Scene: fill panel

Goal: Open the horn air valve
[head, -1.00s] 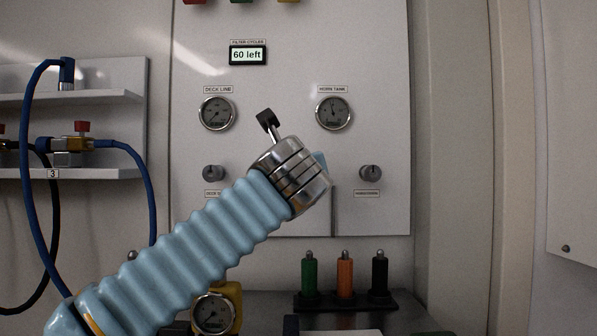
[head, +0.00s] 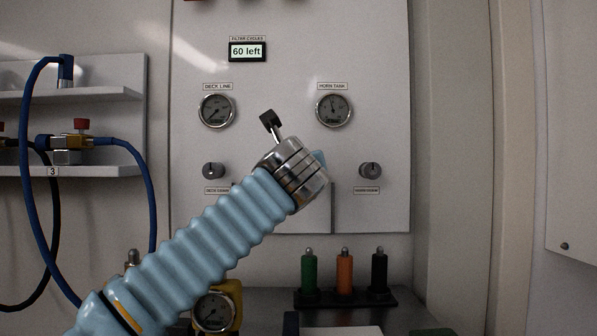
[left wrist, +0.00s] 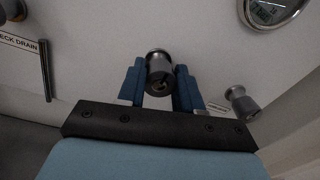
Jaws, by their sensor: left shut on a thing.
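My left gripper (left wrist: 160,88) is shut on a grey cylindrical knob (left wrist: 159,68) that sticks out from the wall panel; one blue finger is on each side of it. No readable label names the held knob. The HORN TANK gauge (head: 333,110) is above and right of the gripper. My right gripper is not in view.
Two grey knobs stand beside the arm on the panel, the left one (head: 213,171) over a deck drain label and the right one (head: 370,171). The DECK LINE gauge (head: 216,111) is upper left. Green (head: 309,273), orange (head: 344,273) and black (head: 379,273) cylinders stand in a rack below.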

